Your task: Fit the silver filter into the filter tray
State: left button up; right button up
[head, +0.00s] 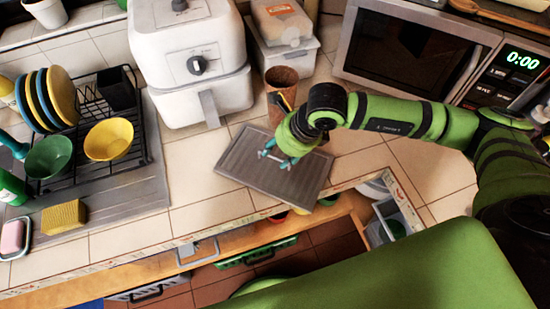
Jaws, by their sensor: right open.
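A grey ridged tray (245,170), which may be the filter tray, lies at an angle on the tiled counter near its front edge. My right gripper (276,157) is open over the middle of this tray, pointing down. The wrist and fingers cover part of the tray. I cannot make out the silver filter; it may be hidden under the gripper or too small to tell. My left gripper is not in view.
A white air fryer (195,65) and a brown cup (281,78) stand behind the tray. A microwave (415,50) is at back right. A dish rack (122,140) with bowls and plates is at left. Open drawers lie below the counter edge.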

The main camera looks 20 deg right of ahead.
aim_at(274, 158)
jog(key=shift+p+x, duration=0.3)
jog(key=shift+x, duration=1.25)
jog(key=shift+d, duration=0.1)
grip_shut()
